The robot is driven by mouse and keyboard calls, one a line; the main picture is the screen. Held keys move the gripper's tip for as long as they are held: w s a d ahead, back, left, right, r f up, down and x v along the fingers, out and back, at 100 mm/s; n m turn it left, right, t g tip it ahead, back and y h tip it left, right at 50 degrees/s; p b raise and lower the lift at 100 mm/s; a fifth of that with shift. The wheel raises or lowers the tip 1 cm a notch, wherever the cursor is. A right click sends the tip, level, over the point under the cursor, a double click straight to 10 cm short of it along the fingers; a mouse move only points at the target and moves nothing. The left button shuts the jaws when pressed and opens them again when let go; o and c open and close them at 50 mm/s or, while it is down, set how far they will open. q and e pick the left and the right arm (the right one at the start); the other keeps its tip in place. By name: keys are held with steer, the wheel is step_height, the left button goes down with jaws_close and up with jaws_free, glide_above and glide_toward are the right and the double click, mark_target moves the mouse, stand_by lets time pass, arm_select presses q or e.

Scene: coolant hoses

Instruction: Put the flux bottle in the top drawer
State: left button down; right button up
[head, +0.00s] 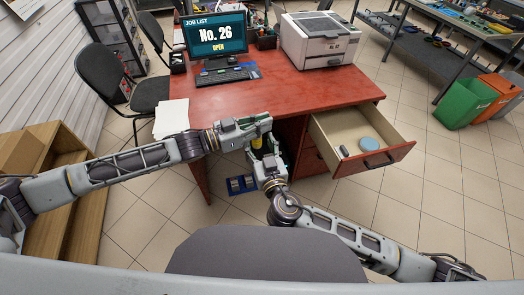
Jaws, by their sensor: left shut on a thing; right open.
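The flux bottle (257,142) shows as a small yellow and dark piece, mostly hidden between my two grippers. My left gripper (262,127) is shut on it, in front of the desk's front edge. My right gripper (268,158) is open just below, close around the lower part of the bottle; whether it touches cannot be told. The top drawer (342,118) is pulled open on the right side of the red desk, to the right of both grippers. A round blue thing (370,144) and a small dark and pale item (344,151) lie inside it.
The red desk (230,100) carries a monitor (215,35), a keyboard (222,77) and a printer (320,40). White paper (171,118) lies at its left edge. The drawer's left and middle floor is clear. A blue item (241,184) is low behind my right gripper.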

steer(key=shift+x, duration=1.05)
steer(key=c, duration=1.1)
arm_select(q)
steer(key=c, duration=1.5)
jaws_free()
steer(key=shift+c, duration=0.2)
arm_select(e)
steer(key=shift+c, duration=0.4)
arm_select(q)
steer(key=shift+o, duration=1)
arm_select(e)
jaws_close()
arm_select(q)
steer(key=shift+s+d, duration=0.1)
steer(key=shift+s, duration=0.05)
steer(key=shift+a, duration=0.2)
